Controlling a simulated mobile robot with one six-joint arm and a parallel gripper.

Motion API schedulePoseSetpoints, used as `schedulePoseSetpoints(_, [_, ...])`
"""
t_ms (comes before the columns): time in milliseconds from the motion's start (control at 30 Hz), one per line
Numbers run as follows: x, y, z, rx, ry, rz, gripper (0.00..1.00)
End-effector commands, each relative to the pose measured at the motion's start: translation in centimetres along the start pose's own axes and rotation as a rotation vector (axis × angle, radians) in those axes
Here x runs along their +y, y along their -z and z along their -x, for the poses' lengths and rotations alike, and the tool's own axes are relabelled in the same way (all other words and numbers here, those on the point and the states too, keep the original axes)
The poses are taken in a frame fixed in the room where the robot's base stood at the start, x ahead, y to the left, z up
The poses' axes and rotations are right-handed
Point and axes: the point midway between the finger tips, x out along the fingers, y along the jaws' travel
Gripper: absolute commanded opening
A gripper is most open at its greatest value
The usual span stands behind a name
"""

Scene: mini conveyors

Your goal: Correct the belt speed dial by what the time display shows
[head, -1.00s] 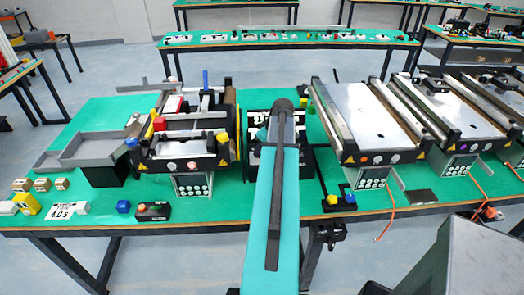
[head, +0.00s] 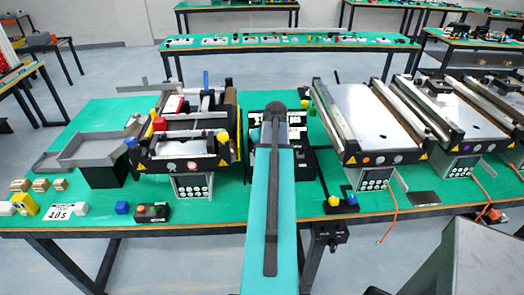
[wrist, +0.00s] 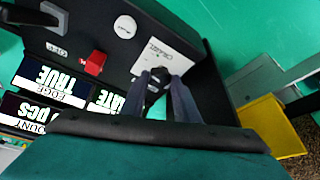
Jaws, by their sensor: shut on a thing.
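My gripper (wrist: 166,92) is shut on a small black dial knob (wrist: 157,76) in the wrist view. The knob sits on a white label plate (wrist: 174,57) with small upside-down lettering, on a black console (wrist: 122,60). The fingers hide part of the knob, so its setting cannot be read. The console's lit display panels (wrist: 50,82) show upside down, with "EDGE TRUE", a count in pcs and a partly hidden panel ending in "ATE". I cannot make out a time reading. In the head view my arm covers much of the console (head: 298,135) and all of my gripper.
A red switch (wrist: 95,62) and a white round button (wrist: 125,27) sit beside the knob. A yellow part (wrist: 270,125) lies right of the console. Mini conveyors (head: 185,150) (head: 365,120) flank my arm. A card (head: 62,212) reading about "40 s" lies front left.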

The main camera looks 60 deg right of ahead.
Motion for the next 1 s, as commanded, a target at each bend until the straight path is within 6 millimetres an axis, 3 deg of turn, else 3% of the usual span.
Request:
schedulePoseSetpoints(100, [-0.1, 0.1, 0.0, 0.001, 0.002, 0.001, 0.06])
schedulePoseSetpoints(133, [-0.1, 0.1, 0.0, 0.001, 0.002, 0.001, 0.3])
schedulePoseSetpoints(233, [-0.1, 0.1, 0.0, 0.001, 0.002, 0.001, 0.46])
schedulePoseSetpoints(667, [0.0, 0.0, 0.2, 0.001, 0.001, 0.002, 0.47])
schedulePoseSetpoints(1000, [0.0, 0.0, 2.4, 0.003, -0.001, 0.002, 0.47])
